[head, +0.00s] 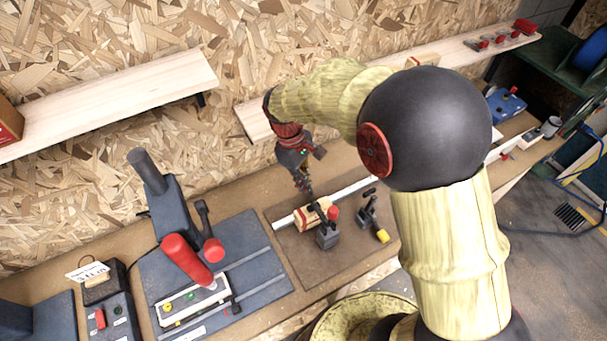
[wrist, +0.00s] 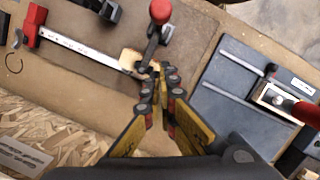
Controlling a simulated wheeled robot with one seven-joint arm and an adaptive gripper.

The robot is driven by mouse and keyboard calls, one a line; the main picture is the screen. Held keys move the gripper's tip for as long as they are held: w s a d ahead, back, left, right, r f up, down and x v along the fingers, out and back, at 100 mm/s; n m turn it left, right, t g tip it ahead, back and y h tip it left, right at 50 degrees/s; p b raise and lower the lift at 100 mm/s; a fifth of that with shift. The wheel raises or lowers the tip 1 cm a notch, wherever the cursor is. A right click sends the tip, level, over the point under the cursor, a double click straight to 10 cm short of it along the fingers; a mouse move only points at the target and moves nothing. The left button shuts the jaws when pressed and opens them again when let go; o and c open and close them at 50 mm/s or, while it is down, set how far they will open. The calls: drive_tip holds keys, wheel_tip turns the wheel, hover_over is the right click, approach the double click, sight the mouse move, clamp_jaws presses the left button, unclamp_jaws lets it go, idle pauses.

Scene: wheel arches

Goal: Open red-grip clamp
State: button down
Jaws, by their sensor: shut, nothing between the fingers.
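The red-grip clamp (head: 327,238) stands on a brown board on the bench, with its red grip (head: 333,213) up above its dark base. Its dark arm reaches to the pale wooden block (head: 309,217). In the wrist view, the red grip (wrist: 160,11) is at the top centre and the block (wrist: 131,61) is just left of the fingertips. My gripper (head: 304,186) is above the block, fingers pointing down. In the wrist view, its fingertips (wrist: 160,72) are together and empty, close to the clamp's arm. I cannot tell whether they touch it.
A second clamp with a yellow grip (head: 382,236) stands right of the red-grip clamp. A white rail (head: 350,188) runs by the block. A dark machine with red handles (head: 187,260) stands left. A wooden shelf (head: 110,103) juts from the chipboard wall behind.

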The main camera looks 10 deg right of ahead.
drive_tip(key=shift+s+d+f, duration=0.7)
drive_tip(key=shift+s+d, duration=0.1)
drive_tip(key=shift+s, duration=0.1)
drive_tip(key=shift+s+d+f, duration=0.7)
drive_tip(key=shift+s+d, duration=0.1)
drive_tip(key=shift+s, duration=0.05)
